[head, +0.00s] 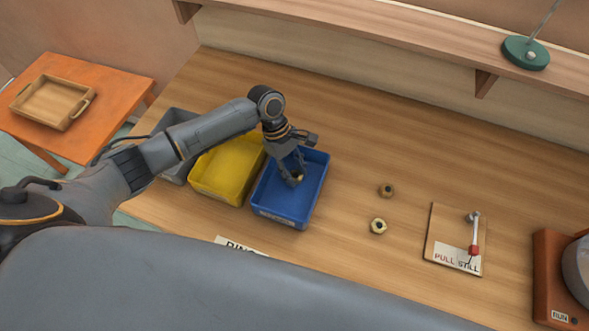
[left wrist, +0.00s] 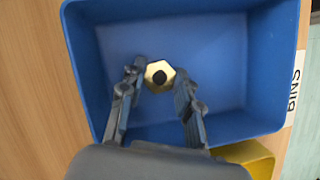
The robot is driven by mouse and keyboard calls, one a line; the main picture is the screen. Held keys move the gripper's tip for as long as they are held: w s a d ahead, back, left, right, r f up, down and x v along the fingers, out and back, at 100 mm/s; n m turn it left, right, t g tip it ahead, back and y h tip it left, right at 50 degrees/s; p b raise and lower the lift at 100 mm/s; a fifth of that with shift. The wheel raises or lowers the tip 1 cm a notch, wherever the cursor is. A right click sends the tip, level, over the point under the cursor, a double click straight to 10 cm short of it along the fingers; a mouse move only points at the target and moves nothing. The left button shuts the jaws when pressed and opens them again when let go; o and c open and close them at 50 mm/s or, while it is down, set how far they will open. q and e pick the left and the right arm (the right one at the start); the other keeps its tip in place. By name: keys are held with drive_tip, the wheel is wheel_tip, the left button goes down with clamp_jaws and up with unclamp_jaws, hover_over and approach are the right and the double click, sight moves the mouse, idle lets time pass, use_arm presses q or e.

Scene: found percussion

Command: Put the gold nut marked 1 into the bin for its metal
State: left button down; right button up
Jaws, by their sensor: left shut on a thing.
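My left gripper (head: 294,180) points down into the blue bin (head: 317,196) and is shut on a gold nut (left wrist: 159,75). In the left wrist view the nut sits between the fingertips, with the blue floor of the bin behind it. In the head view the nut is mostly hidden by the fingers, and I cannot read a mark on it. I cannot tell whether it touches the bin floor. A yellow bin (head: 218,176) and a grey bin (head: 176,176) stand to the left of the blue one. My right gripper is not in view.
A darker nut (head: 386,190) and a pale gold nut (head: 378,226) lie on the table right of the bins. Beyond are a "PULL STILL" board (head: 444,232) with a lever and a "RUN" device (head: 552,285). A shelf (head: 400,45) runs along the back.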

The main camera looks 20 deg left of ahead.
use_arm(q)
drive_tip(key=c, duration=1)
unclamp_jaws()
drive_tip(key=shift+o, duration=0.2)
drive_tip(key=shift+w+a+r, duration=0.1)
drive_tip(key=shift+r, duration=0.3)
drive_tip(key=b+v, duration=0.2)
drive_tip(key=v, duration=0.9)
drive_tip(key=shift+r, duration=0.2)
drive_tip(key=shift+f, duration=0.1)
